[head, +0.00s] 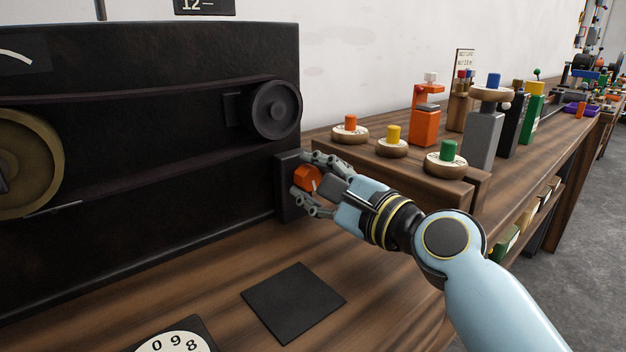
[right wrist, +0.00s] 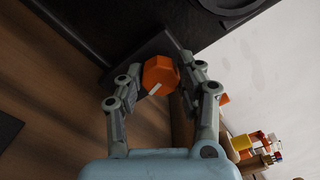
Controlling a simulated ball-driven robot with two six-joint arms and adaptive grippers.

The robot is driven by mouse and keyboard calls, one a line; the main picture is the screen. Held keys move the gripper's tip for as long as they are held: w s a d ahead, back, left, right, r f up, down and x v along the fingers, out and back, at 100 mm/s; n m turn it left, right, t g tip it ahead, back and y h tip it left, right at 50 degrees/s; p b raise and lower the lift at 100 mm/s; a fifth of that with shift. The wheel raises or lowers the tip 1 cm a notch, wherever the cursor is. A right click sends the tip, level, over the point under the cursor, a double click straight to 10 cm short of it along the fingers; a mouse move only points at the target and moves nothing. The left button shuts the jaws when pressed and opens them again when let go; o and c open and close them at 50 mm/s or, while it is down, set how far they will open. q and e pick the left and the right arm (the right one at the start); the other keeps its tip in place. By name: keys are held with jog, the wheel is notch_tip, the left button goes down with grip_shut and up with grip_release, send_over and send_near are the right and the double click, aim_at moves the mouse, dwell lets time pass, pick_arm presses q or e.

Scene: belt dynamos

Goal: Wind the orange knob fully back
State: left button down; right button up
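The orange knob (head: 307,178) sticks out from a small dark plate (head: 289,206) at the right end of the big black panel. It is faceted and has a pale mark line on its face. It also shows in the right wrist view (right wrist: 160,76), between my fingers. My right gripper (head: 306,177) has one finger above and one below the knob. In the wrist view its fingertips (right wrist: 160,66) lie against the two sides of the knob, so it looks shut on it. Part of the small plate is hidden behind the fingers. My left gripper is out of view.
The black panel (head: 150,130) carries a dark pulley (head: 275,108) and a brass wheel (head: 28,163) joined by a belt. A black square (head: 293,302) and a number dial (head: 172,340) lie on the bench.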

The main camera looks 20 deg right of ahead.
jog(key=o, duration=0.4)
jog(key=v, duration=1.2)
jog(key=shift+f, duration=0.1)
